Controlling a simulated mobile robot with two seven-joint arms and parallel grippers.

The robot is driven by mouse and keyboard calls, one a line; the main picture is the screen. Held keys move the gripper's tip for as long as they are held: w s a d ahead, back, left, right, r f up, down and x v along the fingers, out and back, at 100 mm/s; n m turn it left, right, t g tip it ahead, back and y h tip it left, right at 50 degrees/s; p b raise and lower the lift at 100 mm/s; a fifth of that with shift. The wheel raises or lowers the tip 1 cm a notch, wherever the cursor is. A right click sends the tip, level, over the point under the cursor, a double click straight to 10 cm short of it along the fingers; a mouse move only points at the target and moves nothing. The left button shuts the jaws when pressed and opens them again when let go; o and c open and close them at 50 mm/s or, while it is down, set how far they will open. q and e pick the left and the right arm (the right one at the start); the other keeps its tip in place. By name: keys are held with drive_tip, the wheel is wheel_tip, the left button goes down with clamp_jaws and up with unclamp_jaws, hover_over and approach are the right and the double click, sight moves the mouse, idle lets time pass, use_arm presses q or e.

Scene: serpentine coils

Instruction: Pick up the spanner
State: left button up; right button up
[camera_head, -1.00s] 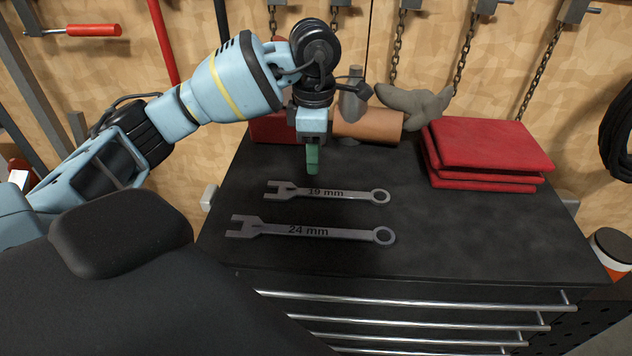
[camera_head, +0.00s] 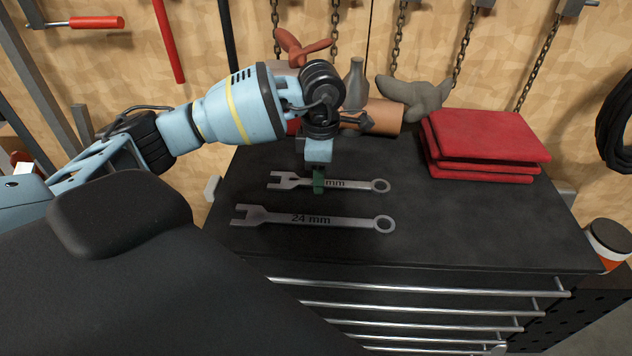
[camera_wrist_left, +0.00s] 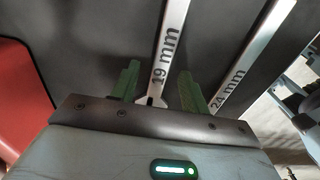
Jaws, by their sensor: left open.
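Two grey spanners lie flat on the black cabinet top. The 19 mm spanner (camera_head: 350,184) is the farther one, and the 24 mm spanner (camera_head: 340,221) lies nearer. My left gripper (camera_head: 318,182) is at the 19 mm spanner, with its green fingers covering part of the handle in the head view. In the left wrist view, the open left gripper (camera_wrist_left: 160,90) has a finger on each side of the 19 mm spanner (camera_wrist_left: 166,60). The 24 mm spanner (camera_wrist_left: 250,60) is outside the fingers there. I cannot tell whether the fingers touch the handle. My right gripper is not in view.
Folded red cloths (camera_head: 485,145) are stacked at the right of the black cabinet top (camera_head: 480,225). A brown cylinder (camera_head: 385,115), a grey glove (camera_head: 418,97) and a grey bottle (camera_head: 355,85) stand or lie at the back. The top's right front is clear.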

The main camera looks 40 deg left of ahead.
use_arm(q)
drive_tip(key=shift+f, duration=0.2)
clamp_jaws()
drive_tip(key=shift+r, duration=0.1)
